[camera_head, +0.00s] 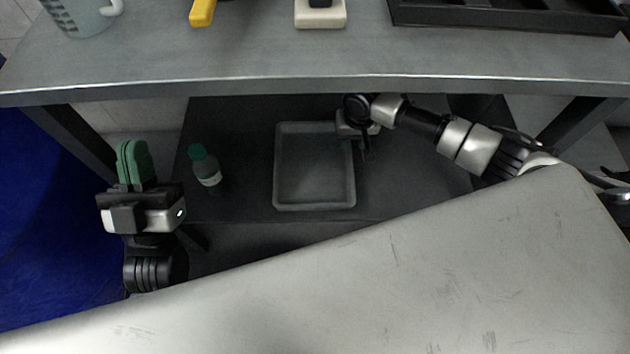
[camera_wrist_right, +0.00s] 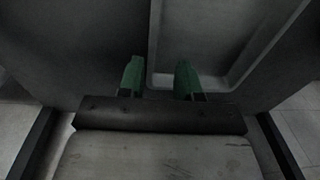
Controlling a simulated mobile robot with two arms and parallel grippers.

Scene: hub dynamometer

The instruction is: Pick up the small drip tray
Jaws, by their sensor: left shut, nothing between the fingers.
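The small drip tray (camera_head: 314,207) is a grey, shallow, rectangular tray lying flat on the dark lower shelf under the workbench. My right gripper (camera_head: 362,140) is at the tray's far right corner, with its fingers mostly hidden in the head view. In the right wrist view, the green fingers of my right gripper (camera_wrist_right: 160,78) are apart, with the tray's wall (camera_wrist_right: 154,45) running between them. One finger is over the tray's inside and the other is outside it. I cannot tell whether they touch the wall. My left gripper (camera_head: 135,162) is shut and empty, left of the shelf.
A bottle with a green cap (camera_head: 205,167) stands on the shelf left of the tray. The workbench top (camera_head: 250,60) overhangs the shelf and carries a mug (camera_head: 82,15), a yellow-handled item (camera_head: 202,12) and a black tray (camera_head: 505,18). Bench legs flank the shelf.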

